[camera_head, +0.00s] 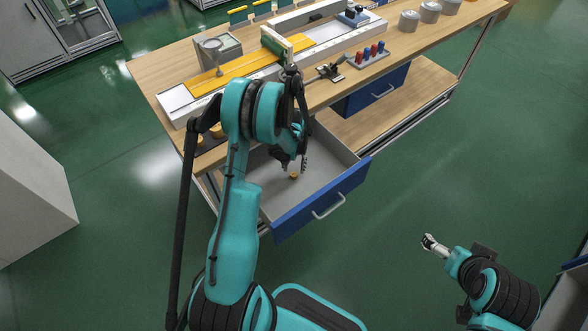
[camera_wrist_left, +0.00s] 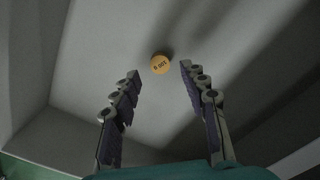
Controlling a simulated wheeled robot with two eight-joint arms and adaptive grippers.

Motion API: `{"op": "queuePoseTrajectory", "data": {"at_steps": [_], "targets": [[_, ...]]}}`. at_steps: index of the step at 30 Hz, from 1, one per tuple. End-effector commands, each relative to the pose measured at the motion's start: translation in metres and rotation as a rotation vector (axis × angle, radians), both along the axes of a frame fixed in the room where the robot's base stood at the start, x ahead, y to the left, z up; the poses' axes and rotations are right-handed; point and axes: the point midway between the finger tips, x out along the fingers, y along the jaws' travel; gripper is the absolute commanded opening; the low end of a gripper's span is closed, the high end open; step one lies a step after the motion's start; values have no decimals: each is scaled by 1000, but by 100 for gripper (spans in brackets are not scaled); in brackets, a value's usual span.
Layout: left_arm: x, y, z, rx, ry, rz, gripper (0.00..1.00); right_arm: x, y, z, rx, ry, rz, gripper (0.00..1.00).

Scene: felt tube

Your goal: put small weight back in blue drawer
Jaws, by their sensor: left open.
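The small weight (camera_head: 293,175) is a short brass-coloured cylinder. It lies on the floor of the open blue drawer (camera_head: 322,213), which is pulled out from under the workbench. My left gripper (camera_head: 293,164) reaches down into the drawer, just above and behind the weight. The weight appears apart from both fingers. My right gripper (camera_head: 434,245) is off to the right over the green floor, small in view; its jaws are unclear.
The wooden workbench (camera_head: 425,50) holds a yellow-and-white track, a green block, a rack of red and blue pegs (camera_head: 368,55) and several metal cans. A second blue drawer (camera_head: 372,90) is shut. Drawer walls surround my left gripper. Green floor is clear in front.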

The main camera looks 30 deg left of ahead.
Motion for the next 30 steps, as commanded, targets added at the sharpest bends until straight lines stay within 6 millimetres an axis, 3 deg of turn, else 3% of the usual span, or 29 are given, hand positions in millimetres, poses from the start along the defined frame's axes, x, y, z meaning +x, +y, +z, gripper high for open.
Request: {"op": "queuePoseTrajectory", "data": {"at_steps": [1, 6, 17, 23, 30], "targets": [[0, 0, 18, 0, 0, 0, 44, 0, 0, 10, 0, 0, 0, 100], [0, 0, 54, 0, 0, 0, 44, 0, 0, 23, 0, 0, 0, 100], [-1, -7, 100, 5, -18, -14, 44, 0, 0, 31, 0, 0, 0, 100], [-18, -38, 174, 33, -121, -83, 44, 0, 0, 31, 0, 0, 0, 100], [-66, -84, 256, 71, -284, -185, 44, 0, 0, 31, 0, 0, 0, 100]]}}
